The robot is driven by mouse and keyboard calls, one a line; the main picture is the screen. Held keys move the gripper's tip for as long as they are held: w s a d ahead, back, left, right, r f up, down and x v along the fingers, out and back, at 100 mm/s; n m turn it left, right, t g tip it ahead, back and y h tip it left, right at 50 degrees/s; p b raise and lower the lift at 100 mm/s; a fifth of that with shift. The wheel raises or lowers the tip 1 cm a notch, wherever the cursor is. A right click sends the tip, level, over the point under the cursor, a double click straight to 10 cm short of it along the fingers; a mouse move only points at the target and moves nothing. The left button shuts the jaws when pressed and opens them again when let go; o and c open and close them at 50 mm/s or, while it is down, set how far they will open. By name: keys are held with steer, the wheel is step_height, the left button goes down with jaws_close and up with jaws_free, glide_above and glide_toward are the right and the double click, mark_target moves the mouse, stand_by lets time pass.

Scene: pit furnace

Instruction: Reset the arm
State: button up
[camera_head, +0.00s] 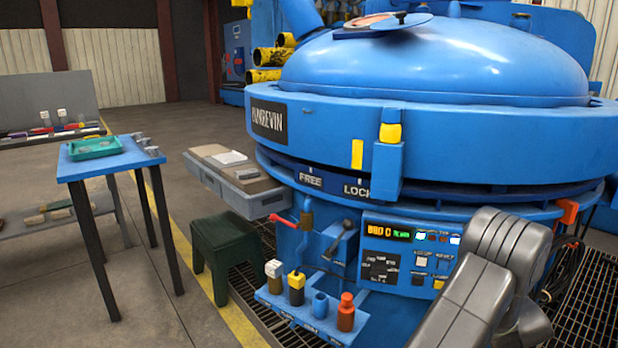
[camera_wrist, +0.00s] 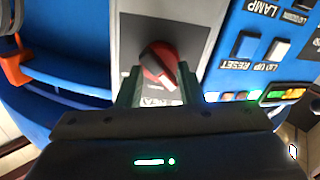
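My grey arm (camera_head: 490,275) stands at the lower right in the head view, in front of the furnace; it hides my gripper there. In the wrist view my gripper (camera_wrist: 158,72) has its two fingers apart, one on each side of a red rotary knob (camera_wrist: 155,58) on a grey plate (camera_wrist: 189,30). The knob is turned at a slant. A gap shows on the left side; I cannot tell whether the right finger touches it. Upside-down LAMP, RESET and LID UP buttons (camera_wrist: 245,44) lie to the right.
The blue furnace (camera_head: 440,60) with its control panel (camera_head: 400,275) fills the right. A rack (camera_head: 310,310) with small coloured items juts out in front. A green stool (camera_head: 225,240) and a blue table (camera_head: 130,160) stand to the left. Floor between them is clear.

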steer(key=shift+m+p, duration=0.5)
steer(key=shift+m, duration=0.3)
steer(key=shift+a+f, duration=0.1)
